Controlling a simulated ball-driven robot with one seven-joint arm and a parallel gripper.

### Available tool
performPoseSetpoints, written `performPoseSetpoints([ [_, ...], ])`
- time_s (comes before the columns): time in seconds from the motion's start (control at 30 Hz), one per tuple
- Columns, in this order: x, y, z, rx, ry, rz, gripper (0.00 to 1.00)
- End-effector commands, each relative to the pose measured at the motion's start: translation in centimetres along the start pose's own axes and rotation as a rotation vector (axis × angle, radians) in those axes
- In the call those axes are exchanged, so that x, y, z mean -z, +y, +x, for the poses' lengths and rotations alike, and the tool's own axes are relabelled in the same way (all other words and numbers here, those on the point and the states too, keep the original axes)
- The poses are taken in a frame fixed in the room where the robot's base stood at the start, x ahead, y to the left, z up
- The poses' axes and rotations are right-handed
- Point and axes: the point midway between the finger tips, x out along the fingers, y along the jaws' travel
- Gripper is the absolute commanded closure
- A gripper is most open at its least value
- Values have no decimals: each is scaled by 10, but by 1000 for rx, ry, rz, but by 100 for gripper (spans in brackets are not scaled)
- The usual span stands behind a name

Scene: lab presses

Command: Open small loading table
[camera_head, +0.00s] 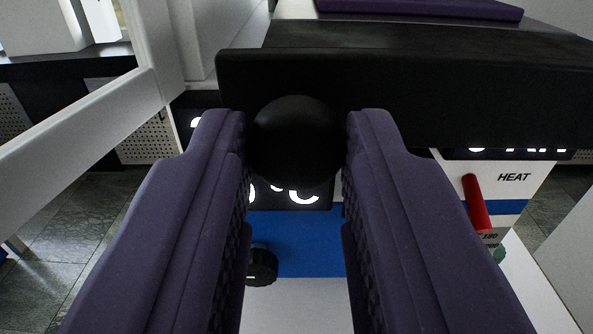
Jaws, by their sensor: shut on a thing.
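My gripper (296,150) has its two purple fingers on either side of a round black knob (296,142), shut on it. The knob stands at the front of a wide black slab (430,95), which I take to be the small loading table. The slab reaches past the right edge of the picture. A purple pad (420,8) lies on top, further back. The fingers hide part of the press front below.
Below the slab is a white and blue press front (305,240) with a lit display (298,196), a black dial (262,265), a red handle (476,203) and the word HEAT. A white frame (100,110) stands close on the left. Grey tiled floor (75,210) shows at lower left.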

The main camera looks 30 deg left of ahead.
Motion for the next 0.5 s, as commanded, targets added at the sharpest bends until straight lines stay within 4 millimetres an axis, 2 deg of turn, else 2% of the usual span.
performPoseSetpoints([
  [0.2,0,1,-27,-2,0,0,100],
  [0.5,0,0,-41,0,0,-1,100],
])
